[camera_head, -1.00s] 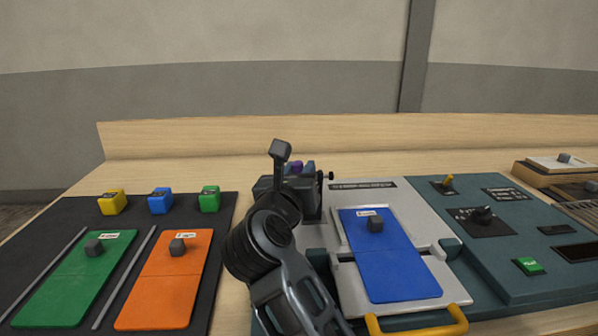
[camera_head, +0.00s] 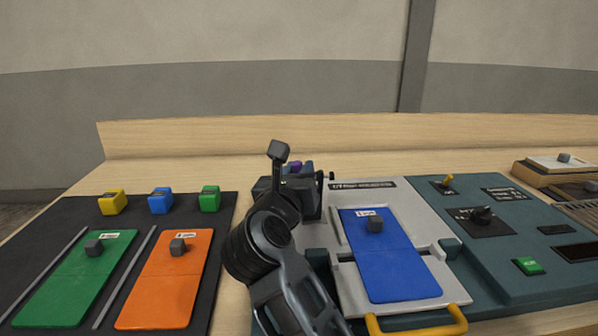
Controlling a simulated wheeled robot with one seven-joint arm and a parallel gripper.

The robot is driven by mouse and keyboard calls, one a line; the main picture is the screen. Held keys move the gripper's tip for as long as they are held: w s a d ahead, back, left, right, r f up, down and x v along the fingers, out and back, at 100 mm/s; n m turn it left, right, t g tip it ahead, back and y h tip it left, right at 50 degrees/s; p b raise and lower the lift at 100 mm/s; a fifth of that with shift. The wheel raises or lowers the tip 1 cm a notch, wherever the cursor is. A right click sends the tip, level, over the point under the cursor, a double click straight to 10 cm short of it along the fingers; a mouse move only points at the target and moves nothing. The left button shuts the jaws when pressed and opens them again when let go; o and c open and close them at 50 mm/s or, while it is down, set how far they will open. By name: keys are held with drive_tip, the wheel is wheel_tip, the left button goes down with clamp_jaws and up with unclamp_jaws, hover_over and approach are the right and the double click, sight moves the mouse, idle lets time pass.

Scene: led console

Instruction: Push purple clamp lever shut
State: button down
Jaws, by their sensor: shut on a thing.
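A small part of the purple clamp lever (camera_head: 295,167) shows in the head view, just above and behind my dark gripper (camera_head: 300,186). My arm comes up from the bottom middle and hides most of the lever and the clamp around it. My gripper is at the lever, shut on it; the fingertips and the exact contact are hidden. The lever's angle cannot be made out. The light grey plate (camera_head: 413,208) beside it carries a blue panel (camera_head: 390,262) with a grey knob.
A dark mat (camera_head: 50,226) at left holds a green panel (camera_head: 78,270), an orange panel (camera_head: 160,285) and yellow, blue and green blocks. The teal console (camera_head: 520,228) with switches and a green button lies at right. A yellow handle (camera_head: 420,330) is at the front.

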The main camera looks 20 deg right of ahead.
drive_tip(key=shift+w+a+f+n+t+p, duration=0.1)
drive_tip(key=shift+w+a+n+t+p, duration=0.05)
drive_tip(key=shift+a+n+p, duration=0.4)
drive_tip(key=shift+w+a+f+n+t+p, duration=0.15)
drive_tip(key=shift+a+n+p, duration=0.15)
drive_tip(key=shift+n+p, duration=0.45)
drive_tip(key=shift+w+a+f+n+t+p, duration=0.15)
drive_tip(key=shift+a+f+n+t+p, duration=0.25)
drive_tip(key=shift+n, duration=0.55)
drive_tip(key=shift+w+a+f+n+t+p, duration=0.1)
drive_tip(key=shift+a+f+n+t+p, duration=0.15)
drive_tip(key=shift+a+n, duration=0.5)
drive_tip(key=shift+d, duration=0.2)
drive_tip(key=c, duration=1.3)
unclamp_jaws()
drive_tip(key=shift+s, duration=0.1)
